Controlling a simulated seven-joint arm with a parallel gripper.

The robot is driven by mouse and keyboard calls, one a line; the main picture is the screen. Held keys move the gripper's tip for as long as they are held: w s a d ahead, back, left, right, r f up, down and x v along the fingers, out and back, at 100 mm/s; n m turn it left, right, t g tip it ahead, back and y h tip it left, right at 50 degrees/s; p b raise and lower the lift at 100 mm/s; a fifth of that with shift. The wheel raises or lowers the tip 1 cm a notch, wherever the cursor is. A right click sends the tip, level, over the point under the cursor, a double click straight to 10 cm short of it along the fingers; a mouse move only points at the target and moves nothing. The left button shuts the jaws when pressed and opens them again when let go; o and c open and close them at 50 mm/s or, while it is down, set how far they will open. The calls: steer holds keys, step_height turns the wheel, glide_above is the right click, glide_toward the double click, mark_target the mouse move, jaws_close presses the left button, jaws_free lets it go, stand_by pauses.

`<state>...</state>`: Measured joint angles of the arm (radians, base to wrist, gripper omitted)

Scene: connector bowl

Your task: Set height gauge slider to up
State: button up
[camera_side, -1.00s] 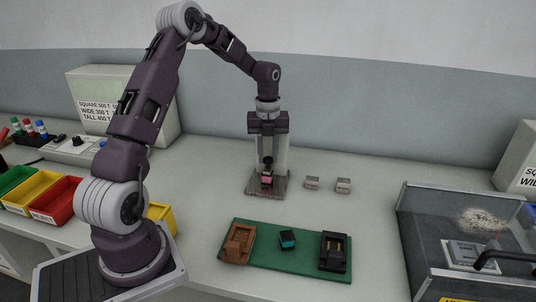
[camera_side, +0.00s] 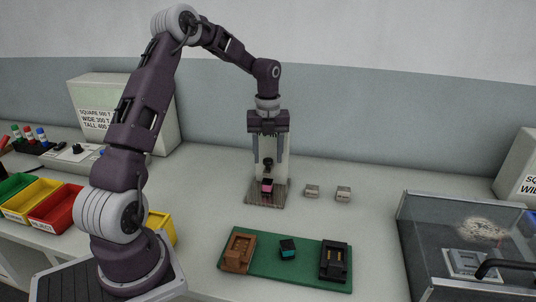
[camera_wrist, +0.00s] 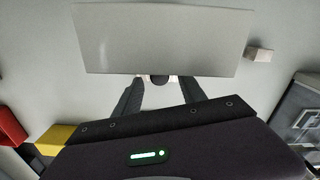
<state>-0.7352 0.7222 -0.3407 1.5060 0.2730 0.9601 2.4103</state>
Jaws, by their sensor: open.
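The height gauge stands at the back of the bench in the side view, with a brown base plate (camera_side: 252,197) and a pale upright plate. Its dark slider knob (camera_side: 267,162) sits in front of the upright, above a pink-topped block (camera_side: 267,186) on the base. My gripper (camera_side: 268,155) is open, pointing down at the gauge, its fingers apart on either side near the upper part. In the wrist view the pale plate (camera_wrist: 160,40) fills the top. A dark round piece (camera_wrist: 159,79), probably the knob, lies between my spread fingers (camera_wrist: 158,95). Contact is unclear.
Two small beige blocks (camera_side: 312,190) (camera_side: 343,194) lie right of the gauge. Coloured bins are left; a clear-walled box (camera_side: 450,235) is right.

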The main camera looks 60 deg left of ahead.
mark_target(268, 160)
step_height(268, 160, up, 7)
steer(key=shift+r, duration=0.1)
stand_by(0.3)
steer(key=s+d+r+n+t+y, duration=0.1)
steer(key=s+d+r+n, duration=0.4)
steer(key=d, duration=0.2)
steer(key=s+d+r+n+t+y, duration=0.1)
steer(key=s+d+r+n, duration=0.35)
steer(key=d, duration=0.25)
steer(key=s+d+n+t+h, duration=0.1)
steer(key=s+d+n, duration=0.3)
steer(key=s+n, duration=0.3)
steer(key=s+d+n+t+h, duration=0.1)
steer(key=s+d+n+t, duration=0.1)
steer(key=s+d+n, duration=0.3)
steer(key=s+f+n, duration=0.1)
steer(key=s+n, duration=0.1)
steer(key=s, duration=0.2)
steer(key=shift+t, duration=0.3)
